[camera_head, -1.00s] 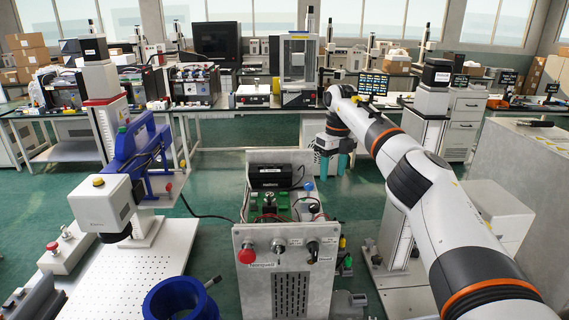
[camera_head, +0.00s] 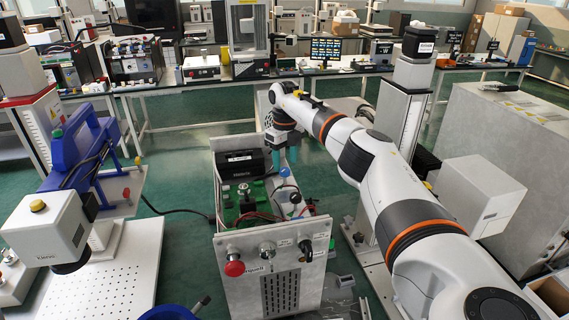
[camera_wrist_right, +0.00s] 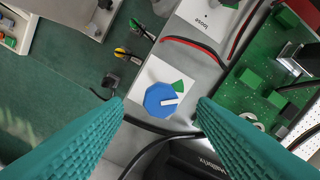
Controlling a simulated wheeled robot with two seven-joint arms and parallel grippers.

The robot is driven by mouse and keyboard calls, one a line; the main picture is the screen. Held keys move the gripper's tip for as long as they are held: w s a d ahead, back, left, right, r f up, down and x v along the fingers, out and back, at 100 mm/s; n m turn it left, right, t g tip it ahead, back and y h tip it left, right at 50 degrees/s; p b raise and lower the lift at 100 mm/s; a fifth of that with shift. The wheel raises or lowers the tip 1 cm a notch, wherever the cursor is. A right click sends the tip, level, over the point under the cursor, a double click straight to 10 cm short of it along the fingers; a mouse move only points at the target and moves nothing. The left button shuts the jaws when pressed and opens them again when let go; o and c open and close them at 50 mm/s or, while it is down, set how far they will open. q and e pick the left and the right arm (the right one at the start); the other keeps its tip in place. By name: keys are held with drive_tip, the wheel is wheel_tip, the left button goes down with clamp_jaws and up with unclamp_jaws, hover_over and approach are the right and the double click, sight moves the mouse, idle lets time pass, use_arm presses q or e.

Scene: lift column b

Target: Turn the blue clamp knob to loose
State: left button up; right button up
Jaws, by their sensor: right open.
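The blue clamp knob (camera_wrist_right: 160,100) is a faceted round knob with a white pointer bar, in the right wrist view. The bar points right, a little below a green triangle (camera_wrist_right: 180,86) on the white plate. A label reading "loose" (camera_wrist_right: 207,42) lies farther up, upside down in this view. In the head view the knob (camera_head: 284,172) sits at the right edge of the grey box (camera_head: 226,246). My right gripper (camera_head: 282,158) is open, its teal fingers above and around the knob without visible contact. My left gripper is not in view.
A green circuit board (camera_wrist_right: 262,85) and red and black cables (camera_wrist_right: 195,48) lie beside the knob. A black unit (camera_head: 240,163) is in the box's back. A red button (camera_head: 234,268) and other controls are on its front panel. A white column stands right.

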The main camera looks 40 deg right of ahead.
sight(285, 176)
wheel_tip(285, 176, down, 2)
drive_tip(key=shift+f, duration=0.35)
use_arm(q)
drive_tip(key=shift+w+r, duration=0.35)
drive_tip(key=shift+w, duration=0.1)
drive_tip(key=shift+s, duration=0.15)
use_arm(e)
drive_tip(key=shift+c, duration=0.3)
drive_tip(key=c, duration=0.9)
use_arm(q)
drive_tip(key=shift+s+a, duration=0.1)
